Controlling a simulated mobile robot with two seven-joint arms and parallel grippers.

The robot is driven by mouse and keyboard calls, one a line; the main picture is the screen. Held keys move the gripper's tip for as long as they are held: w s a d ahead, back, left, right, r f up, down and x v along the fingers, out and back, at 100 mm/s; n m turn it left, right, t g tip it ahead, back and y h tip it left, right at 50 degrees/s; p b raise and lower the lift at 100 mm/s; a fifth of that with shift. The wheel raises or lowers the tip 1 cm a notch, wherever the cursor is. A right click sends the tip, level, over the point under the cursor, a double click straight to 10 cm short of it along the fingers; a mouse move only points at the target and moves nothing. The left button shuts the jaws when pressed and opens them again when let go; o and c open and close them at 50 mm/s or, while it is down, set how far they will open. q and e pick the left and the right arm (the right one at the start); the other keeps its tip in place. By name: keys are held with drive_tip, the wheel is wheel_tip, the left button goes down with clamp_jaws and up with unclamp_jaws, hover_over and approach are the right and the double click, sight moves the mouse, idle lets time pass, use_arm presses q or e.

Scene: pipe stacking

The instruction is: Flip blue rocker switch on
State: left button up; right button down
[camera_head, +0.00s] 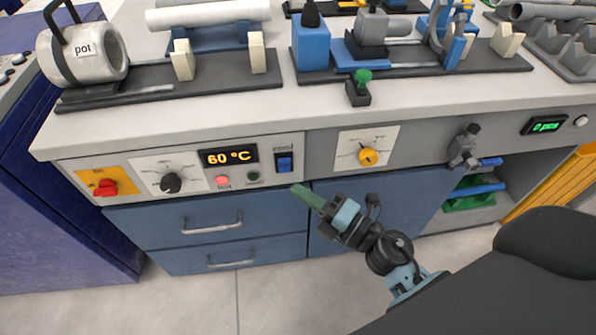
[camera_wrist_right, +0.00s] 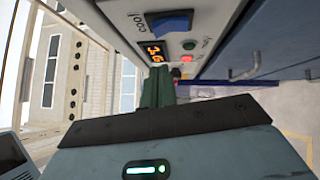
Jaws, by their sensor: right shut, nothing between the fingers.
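The blue rocker switch (camera_head: 285,162) sits in a white plate labelled "cool" on the grey front panel, just right of the temperature display. It also shows near the top of the right wrist view (camera_wrist_right: 170,22). I cannot tell which way it is tipped. My right gripper (camera_head: 305,196) is shut and empty, with its green fingers together. The fingertips are below and slightly right of the switch and look apart from it. The green fingers also show in the right wrist view (camera_wrist_right: 158,86). My left gripper is not in view.
Left of the switch are a display (camera_head: 229,157) reading 60 °C, a lit red button (camera_head: 222,181), a green button (camera_head: 253,177), a black knob (camera_head: 171,183) and a red knob (camera_head: 105,188). A yellow knob (camera_head: 368,156) is to the right. The worktop (camera_head: 420,95) overhangs the panel.

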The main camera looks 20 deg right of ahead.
sight(281, 163)
drive_tip(key=w, duration=0.3)
drive_tip(key=w+r, duration=0.1)
drive_tip(key=shift+w+d, duration=0.25)
drive_tip(key=shift+d, duration=0.05)
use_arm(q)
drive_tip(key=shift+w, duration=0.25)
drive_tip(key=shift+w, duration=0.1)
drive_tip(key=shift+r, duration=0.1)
